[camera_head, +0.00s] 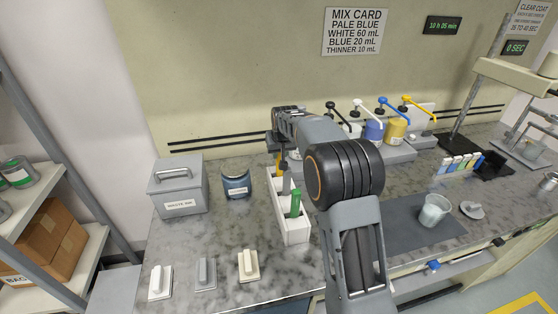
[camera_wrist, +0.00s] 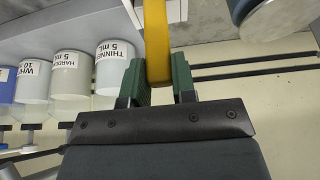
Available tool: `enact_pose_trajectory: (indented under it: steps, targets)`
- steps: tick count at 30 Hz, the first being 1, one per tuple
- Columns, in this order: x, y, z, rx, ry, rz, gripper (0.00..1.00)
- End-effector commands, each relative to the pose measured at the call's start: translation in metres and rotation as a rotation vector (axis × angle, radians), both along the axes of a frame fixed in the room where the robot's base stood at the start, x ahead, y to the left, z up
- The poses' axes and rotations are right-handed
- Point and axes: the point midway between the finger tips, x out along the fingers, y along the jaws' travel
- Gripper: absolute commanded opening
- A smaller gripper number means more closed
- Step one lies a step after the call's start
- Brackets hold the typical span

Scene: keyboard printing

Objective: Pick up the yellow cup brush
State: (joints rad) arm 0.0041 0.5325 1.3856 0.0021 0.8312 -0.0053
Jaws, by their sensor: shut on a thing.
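The yellow cup brush (camera_wrist: 157,38) shows in the wrist view as a smooth yellow handle between the green finger pads of my gripper (camera_wrist: 158,82). My gripper is shut on this handle. In the head view a small part of the yellow cup brush (camera_head: 280,166) shows at the far end of the white brush holder (camera_head: 297,233), below my gripper. Its lower end is hidden, so I cannot tell whether it is still inside the holder. My wrist and forearm hide part of this area.
A green-handled brush (camera_head: 295,204) stands in the near part of the holder. A dark blue jar (camera_head: 236,184) and a grey bin (camera_head: 180,188) stand to its left. Several dispensers, including a yellow one (camera_head: 396,129), stand behind right. The front-left counter holds several handled blocks (camera_head: 248,266).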

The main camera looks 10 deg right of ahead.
Motion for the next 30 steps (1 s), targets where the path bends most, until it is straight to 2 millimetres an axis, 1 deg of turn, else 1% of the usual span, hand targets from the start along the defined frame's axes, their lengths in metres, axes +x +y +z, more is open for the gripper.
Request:
enact_pose_trajectory:
  steps: [5, 8, 14, 20, 23, 27, 30]
  targets:
    - [0.000, 0.000, 0.011, 0.000, -0.003, 0.000, 0.01]
    - [0.001, 0.000, 0.023, 0.000, -0.005, 0.000, 0.01]
    - [0.001, 0.000, 0.058, 0.000, -0.005, 0.000, 0.01]
    - [0.001, 0.000, 0.104, 0.000, -0.005, 0.000, 0.01]
    - [0.001, 0.000, 0.132, 0.000, -0.006, 0.000, 0.01]
    - [0.001, 0.000, 0.176, 0.000, -0.006, 0.000, 0.01]
    - [0.001, 0.000, 0.204, 0.000, -0.004, 0.000, 0.01]
